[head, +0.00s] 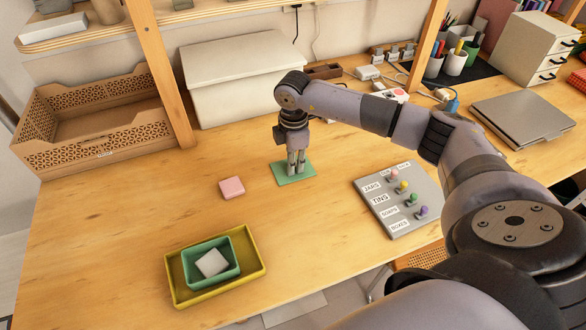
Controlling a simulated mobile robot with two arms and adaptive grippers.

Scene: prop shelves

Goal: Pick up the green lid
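The green lid (283,178) lies flat on the wooden table, near the middle of the head view. My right gripper (296,172) points straight down over it, with its fingertips at the lid's middle. The two fingers are close together and hide part of the lid. I cannot tell whether they touch it or hold a part of it. My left gripper is not in view.
A pink block (232,187) lies left of the lid. A yellow tray (178,288) holds a green box (193,272) with a whitish block (212,263) inside. A grey labelled board (404,222) with coloured knobs lies right. A large white box (235,75) stands behind.

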